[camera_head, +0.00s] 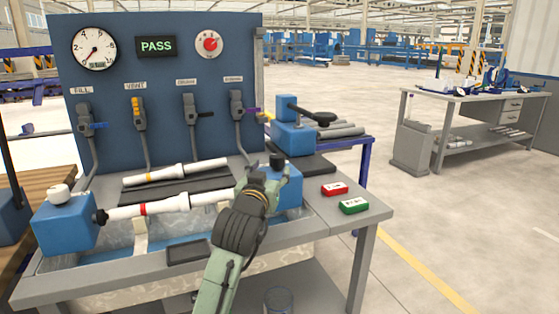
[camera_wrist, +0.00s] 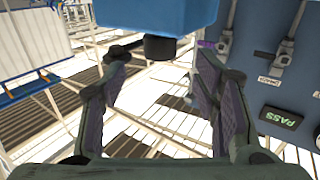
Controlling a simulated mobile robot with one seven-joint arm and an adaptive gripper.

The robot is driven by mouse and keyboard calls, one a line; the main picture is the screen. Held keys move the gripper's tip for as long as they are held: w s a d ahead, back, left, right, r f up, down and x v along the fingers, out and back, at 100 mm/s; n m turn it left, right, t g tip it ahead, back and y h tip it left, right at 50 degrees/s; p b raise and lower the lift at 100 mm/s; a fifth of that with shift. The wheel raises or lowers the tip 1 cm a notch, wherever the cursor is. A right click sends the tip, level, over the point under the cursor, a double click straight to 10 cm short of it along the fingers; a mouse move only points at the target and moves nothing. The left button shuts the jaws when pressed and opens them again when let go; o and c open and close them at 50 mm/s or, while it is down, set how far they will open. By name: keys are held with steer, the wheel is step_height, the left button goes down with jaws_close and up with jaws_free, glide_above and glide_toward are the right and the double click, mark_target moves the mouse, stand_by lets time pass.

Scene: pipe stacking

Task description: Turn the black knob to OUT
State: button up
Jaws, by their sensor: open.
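The black knob (camera_head: 277,160) sits on the right blue block (camera_head: 291,194) of the bench fixture. It also shows in the wrist view (camera_wrist: 160,48) as a short dark cylinder against the blue block (camera_wrist: 155,15), in an upside-down picture. My gripper (camera_head: 268,171) is open at that block and partly hides it in the head view. In the wrist view its two fingers (camera_wrist: 163,66) stand apart, one on each side of the knob, with a gap on both sides. No OUT mark or knob pointer is readable.
A white pipe (camera_head: 165,208) spans from the left blue block (camera_head: 66,224) toward the right one. A red box (camera_head: 334,188) and a green box (camera_head: 353,205) lie right of my gripper. The blue panel (camera_head: 165,65) with gauge, PASS display and valve levers stands behind.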

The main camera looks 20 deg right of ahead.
mark_target(276, 162)
steer(key=p+x, duration=0.1)
steer(key=x, duration=0.7)
steer(key=shift+w+d, duration=0.2)
steer(key=shift+w, duration=0.05)
steer(key=shift+c, duration=0.4)
steer(key=c, duration=1.1)
